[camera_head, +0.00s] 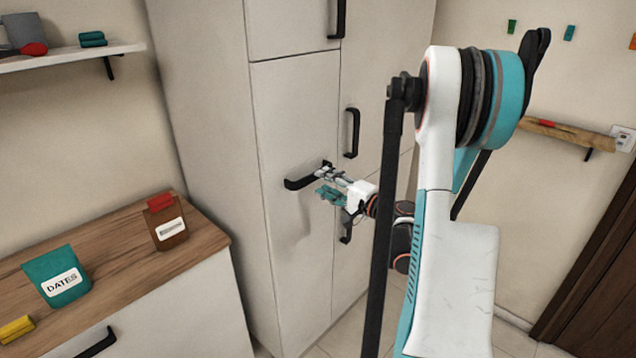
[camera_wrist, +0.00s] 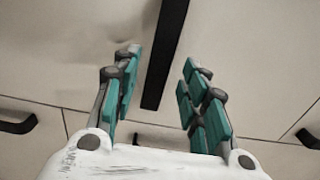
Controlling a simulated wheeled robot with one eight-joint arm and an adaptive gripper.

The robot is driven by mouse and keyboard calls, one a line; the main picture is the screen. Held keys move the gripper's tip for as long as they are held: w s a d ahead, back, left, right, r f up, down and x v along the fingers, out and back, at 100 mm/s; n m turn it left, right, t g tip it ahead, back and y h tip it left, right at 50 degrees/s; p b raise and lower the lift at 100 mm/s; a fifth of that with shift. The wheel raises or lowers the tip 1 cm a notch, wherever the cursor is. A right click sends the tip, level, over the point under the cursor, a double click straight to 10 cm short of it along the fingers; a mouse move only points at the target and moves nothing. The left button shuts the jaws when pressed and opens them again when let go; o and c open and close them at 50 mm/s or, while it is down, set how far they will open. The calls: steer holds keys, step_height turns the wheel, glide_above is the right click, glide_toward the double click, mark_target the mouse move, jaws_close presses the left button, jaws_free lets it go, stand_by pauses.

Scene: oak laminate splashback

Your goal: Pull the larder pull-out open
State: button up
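The larder pull-out is a tall pale front (camera_head: 290,110) in the white cabinet, and it looks shut, flush with its neighbours. Its black bar handle (camera_head: 298,184) runs level across the front. My gripper (camera_head: 326,182) is at the handle's right part, with teal finger pads spread apart. In the wrist view the black handle (camera_wrist: 168,40) passes between the two open fingers (camera_wrist: 160,62), with a gap on both sides. I cannot tell how deep the handle lies between the pads. The fingers hide part of the handle's right end in the head view.
Other black handles sit nearby: an upright one (camera_head: 352,133) to the right and one above (camera_head: 338,18). A wooden counter (camera_head: 120,268) with a teal DATES packet (camera_head: 56,277) and a brown packet (camera_head: 167,222) stands left. The floor before the cabinet is partly hidden by my arm.

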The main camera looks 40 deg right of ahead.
mark_target(315, 177)
steer(key=shift+w+a, duration=0.15)
steer(key=shift+w, duration=1.7)
jaws_close()
